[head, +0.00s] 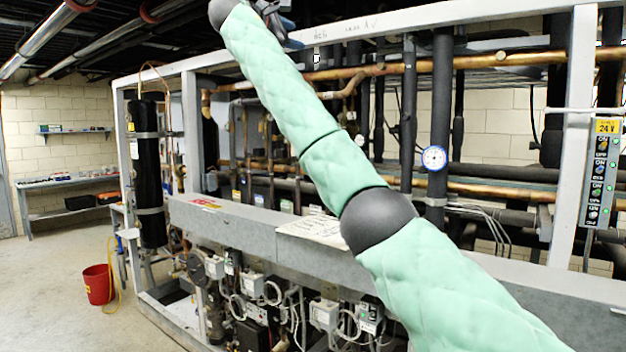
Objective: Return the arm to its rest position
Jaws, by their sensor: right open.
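My right arm, in a pale green quilted cover with dark grey joints, crosses the head view from the bottom right to the top. Its wrist end is raised high in front of the compressor rack (240,218). My right gripper (277,22) shows small and dark at the top, partly behind the arm, near the rack's upper beam. It is open, and I see nothing held in it. I cannot tell whether it touches the beam. My left gripper is not in view.
The rack holds copper and black pipes, a round gauge (434,158) and a switch panel (600,172) at the right. A black cylinder (148,172) stands at its left end. A red bucket (98,284) stands on open floor at the left, before a wall shelf (75,182).

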